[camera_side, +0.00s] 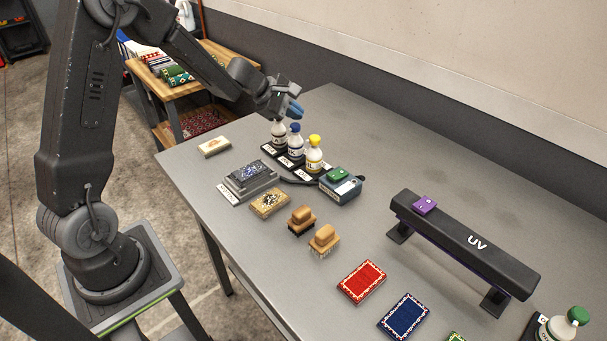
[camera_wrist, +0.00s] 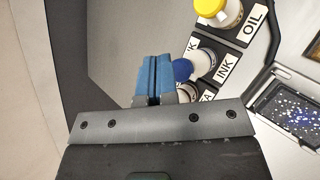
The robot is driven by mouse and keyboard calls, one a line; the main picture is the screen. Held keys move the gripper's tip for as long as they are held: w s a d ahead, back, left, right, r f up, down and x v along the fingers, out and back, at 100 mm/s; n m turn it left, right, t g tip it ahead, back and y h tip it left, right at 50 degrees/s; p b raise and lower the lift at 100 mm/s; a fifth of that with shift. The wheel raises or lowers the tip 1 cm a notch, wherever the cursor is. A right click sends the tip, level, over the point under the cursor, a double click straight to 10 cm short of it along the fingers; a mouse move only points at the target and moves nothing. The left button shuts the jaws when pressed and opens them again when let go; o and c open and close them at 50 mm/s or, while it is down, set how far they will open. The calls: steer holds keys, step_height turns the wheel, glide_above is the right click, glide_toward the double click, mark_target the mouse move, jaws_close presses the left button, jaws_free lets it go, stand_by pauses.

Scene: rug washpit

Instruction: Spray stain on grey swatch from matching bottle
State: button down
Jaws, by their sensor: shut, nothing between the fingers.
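A grey swatch (camera_side: 250,175) with a dark, blue-and-white speckled patch lies on a grey stack at the table's left; the speckled patch (camera_wrist: 285,108) also shows in the wrist view. Three white bottles stand in a black labelled rack: a yellow-capped one (camera_side: 314,158) at OIL, a blue-capped one (camera_side: 295,146) at INK, and a third (camera_side: 278,134) whose cap is hidden and whose label is partly covered. My gripper (camera_side: 295,109) has blue fingertips, is shut and empty, and is above the rack's far end. In the wrist view its fingertips (camera_wrist: 152,80) are beside the blue cap.
Tan (camera_side: 269,203) and cream (camera_side: 214,147) blocks, two brushes (camera_side: 323,239), and red (camera_side: 362,281) and blue (camera_side: 404,315) rugs lie around. A green-topped box (camera_side: 341,188) stands beside the rack. A UV lamp (camera_side: 468,243) and green-capped bottle (camera_side: 565,325) stand right. The back right table is clear.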

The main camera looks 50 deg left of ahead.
mark_target(295, 126)
steer(key=shift+r, duration=0.15)
steer(key=shift+r, duration=2.9)
steer(key=shift+f, duration=3.05)
stand_by(0.4)
steer(key=shift+f, duration=0.45)
